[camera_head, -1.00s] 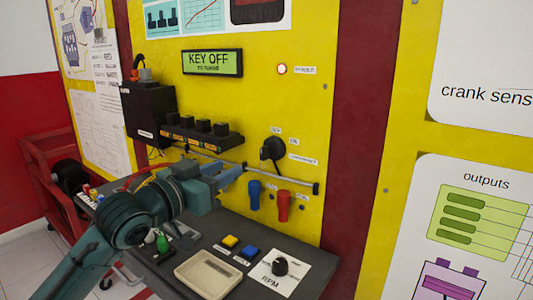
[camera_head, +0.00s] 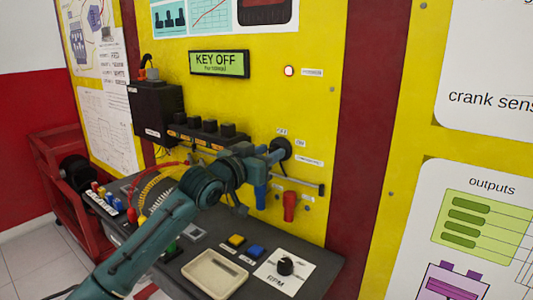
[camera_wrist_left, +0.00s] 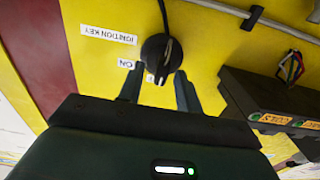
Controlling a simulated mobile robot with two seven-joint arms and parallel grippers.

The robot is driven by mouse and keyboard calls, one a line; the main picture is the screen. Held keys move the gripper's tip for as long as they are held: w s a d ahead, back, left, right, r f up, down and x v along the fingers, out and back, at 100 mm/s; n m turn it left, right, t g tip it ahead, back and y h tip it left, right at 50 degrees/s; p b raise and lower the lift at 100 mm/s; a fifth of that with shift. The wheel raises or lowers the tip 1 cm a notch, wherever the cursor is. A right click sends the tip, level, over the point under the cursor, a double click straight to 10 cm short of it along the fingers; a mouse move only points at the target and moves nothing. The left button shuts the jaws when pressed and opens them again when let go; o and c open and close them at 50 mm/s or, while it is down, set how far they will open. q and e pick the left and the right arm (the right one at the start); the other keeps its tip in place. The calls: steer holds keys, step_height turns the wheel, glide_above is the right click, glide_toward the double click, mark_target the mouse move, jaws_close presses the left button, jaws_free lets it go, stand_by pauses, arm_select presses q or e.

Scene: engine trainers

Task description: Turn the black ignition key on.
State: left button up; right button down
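The black ignition key (camera_head: 286,147) is a round black knob on the yellow panel, partly hidden by my gripper in the head view. It also shows in the left wrist view (camera_wrist_left: 160,52), with ON and IGNITION KEY labels beside it. My left gripper (camera_head: 272,154) reaches the key from the left. In the left wrist view its two fingers (camera_wrist_left: 158,72) are apart, one on each side of the knob's near edge. I cannot tell whether they touch it. The display (camera_head: 219,64) reads KEY OFF. My right gripper is not in view.
Blue (camera_head: 261,194) and red (camera_head: 290,205) handles hang just below the key. A grey rail (camera_head: 305,186) runs along the panel there. A black coil block (camera_head: 207,132) is to the left. The bench below holds a beige tray (camera_head: 215,274) and an RPM dial (camera_head: 286,266).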

arm_select(q)
steer(key=shift+c, duration=0.4)
jaws_close()
